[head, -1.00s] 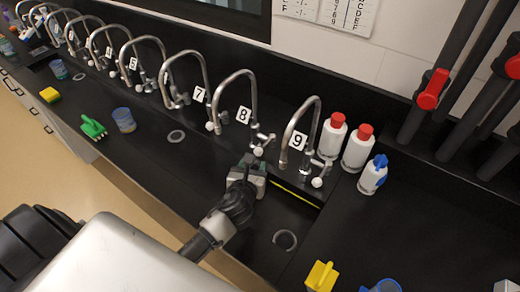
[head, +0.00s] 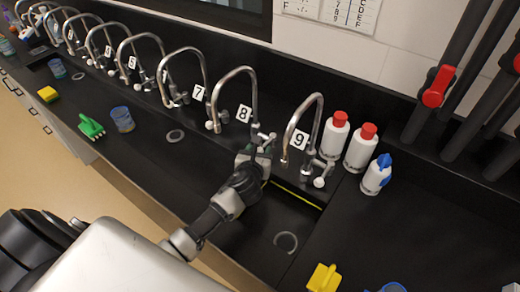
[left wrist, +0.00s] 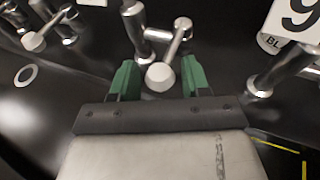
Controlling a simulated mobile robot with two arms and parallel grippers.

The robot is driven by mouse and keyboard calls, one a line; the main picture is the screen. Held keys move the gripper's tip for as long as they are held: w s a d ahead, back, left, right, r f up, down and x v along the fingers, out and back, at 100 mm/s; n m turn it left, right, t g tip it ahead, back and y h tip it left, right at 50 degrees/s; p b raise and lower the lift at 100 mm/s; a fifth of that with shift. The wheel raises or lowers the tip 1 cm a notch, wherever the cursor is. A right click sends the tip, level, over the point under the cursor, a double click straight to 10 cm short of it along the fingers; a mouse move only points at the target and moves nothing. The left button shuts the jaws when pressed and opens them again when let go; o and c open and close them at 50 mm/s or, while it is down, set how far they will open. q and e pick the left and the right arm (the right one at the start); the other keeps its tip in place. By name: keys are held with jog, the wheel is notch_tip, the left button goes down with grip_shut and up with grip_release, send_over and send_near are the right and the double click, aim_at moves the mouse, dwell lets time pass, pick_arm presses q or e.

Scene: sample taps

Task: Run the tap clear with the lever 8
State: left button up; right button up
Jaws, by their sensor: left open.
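Tap 8 (head: 252,90) is a chrome gooseneck tap behind the number plate 8 (head: 244,113). Its lever (head: 266,139) sticks out low at the tap's base, near my left gripper (head: 257,151). In the left wrist view the green fingers of my left gripper (left wrist: 160,82) are apart. The lever's round white knob (left wrist: 160,76) shows between them, with its chrome arm (left wrist: 178,42) running up and away from it. I cannot tell whether the fingers touch it. My right gripper is not in view.
Tap 9 (head: 317,125) stands close on the right, and tap 7 (head: 206,75) on the left. White bottles with red caps (head: 335,136) stand beyond tap 9.

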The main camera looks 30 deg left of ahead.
pick_arm(q)
jog(key=shift+w+d, duration=0.3)
jog(key=shift+d, duration=0.75)
jog(key=shift+w+d, duration=0.25)
jog(key=shift+d, duration=0.8)
jog(key=shift+w+d, duration=0.3)
jog(key=shift+d, duration=0.75)
dwell(0.9)
